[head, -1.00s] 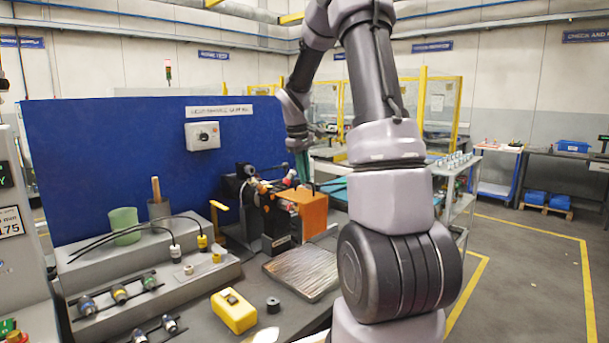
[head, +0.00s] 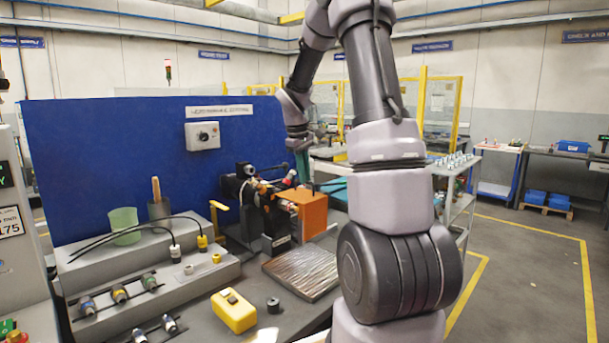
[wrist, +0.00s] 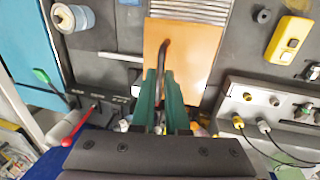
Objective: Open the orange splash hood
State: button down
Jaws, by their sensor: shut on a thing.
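The orange splash hood (head: 310,212) stands on the bench, at the right end of the dark machine. In the wrist view its flat orange panel (wrist: 190,45) lies ahead, with a dark curved handle (wrist: 163,52) on it. My gripper (head: 301,170) reaches down from behind at the hood's far side. In the wrist view the two green fingers of my gripper (wrist: 161,78) are closed together on the near end of the handle. The exact contact is small and partly hidden by the fingers. I cannot tell whether the hood is raised at all.
The dark machine (head: 245,190) stands left of the hood before a blue panel (head: 110,140). A ribbed metal plate (head: 302,272) lies in front. A yellow box (head: 234,311), a green cup (head: 124,225) and cables stand on the bench left. A red-handled lever (wrist: 78,125) shows near my gripper.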

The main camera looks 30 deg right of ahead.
jog(key=w+d, duration=0.2)
jog(key=d, duration=0.5)
jog(key=w+d, duration=0.3)
jog(key=d, duration=0.5)
jog(key=shift+w, duration=0.3)
jog(key=shift+d+r, duration=0.1)
jog(key=c, duration=0.9)
grip_release()
jog(key=r, duration=0.3)
jog(key=a+r, duration=0.1)
jog(key=r, duration=0.3)
jog(key=a+r, duration=0.1)
jog(key=r, duration=0.2)
jog(key=shift+s+r, duration=0.25)
jog(key=shift+s, duration=0.15)
